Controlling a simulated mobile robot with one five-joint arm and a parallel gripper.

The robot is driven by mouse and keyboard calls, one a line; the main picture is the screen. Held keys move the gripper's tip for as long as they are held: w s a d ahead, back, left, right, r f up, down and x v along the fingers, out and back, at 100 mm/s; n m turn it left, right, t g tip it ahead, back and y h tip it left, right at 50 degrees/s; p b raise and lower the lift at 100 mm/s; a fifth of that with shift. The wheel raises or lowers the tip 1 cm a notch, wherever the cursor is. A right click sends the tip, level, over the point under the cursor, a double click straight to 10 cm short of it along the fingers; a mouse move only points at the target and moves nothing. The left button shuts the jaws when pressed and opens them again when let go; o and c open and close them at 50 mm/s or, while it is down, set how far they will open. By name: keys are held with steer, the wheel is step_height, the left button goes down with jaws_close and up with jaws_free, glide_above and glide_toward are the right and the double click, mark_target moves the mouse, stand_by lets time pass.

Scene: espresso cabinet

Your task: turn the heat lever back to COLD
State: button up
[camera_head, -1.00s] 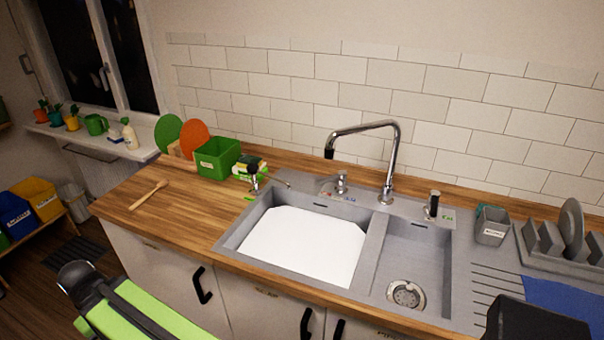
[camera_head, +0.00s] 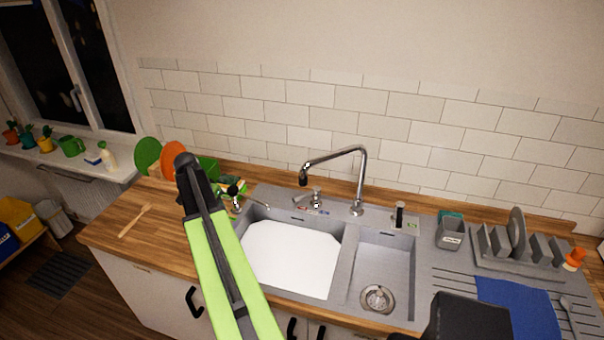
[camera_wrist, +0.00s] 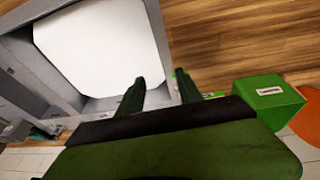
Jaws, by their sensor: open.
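The heat lever (camera_head: 315,197) is a small chrome handle on the sink's back ledge, left of the tall chrome faucet (camera_head: 357,190). Small red and blue marks show at its base; which way it points is too small to tell. In the wrist view I cannot make out the lever; my gripper body covers the middle of the ledge. My gripper (camera_wrist: 160,90) is open and empty there, its two dark green fingers apart beside the white-filled basin (camera_wrist: 100,45).
A green box (camera_wrist: 268,100) and a sponge sit left of the sink. A black-topped dispenser (camera_head: 399,214) and a grey caddy (camera_head: 450,232) stand right of the faucet. The right basin (camera_head: 382,265) is empty.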

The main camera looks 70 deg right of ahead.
mark_target(302, 195)
steer(key=s+d+r+m+g+p, duration=0.15)
steer(key=s+d+r+m, duration=0.25)
steer(key=s+d, duration=0.6)
steer(key=s+d+r+m+p, duration=0.3)
steer(key=s+d+r+m, duration=0.15)
steer(key=s+d, duration=0.55)
steer(key=shift+n, duration=0.35)
steer(key=b+x, duration=0.5)
steer(key=x, duration=0.1)
steer(key=w+d+b+x, duration=0.1)
steer(key=b+x, duration=0.4)
steer(key=d+b+x, duration=0.1)
steer(key=b+x, duration=0.5)
steer(key=shift+w+f, duration=0.1)
steer(key=shift+f, duration=0.1)
steer(key=shift+r, duration=0.15)
steer(key=shift+c, duration=0.2)
jaws_close()
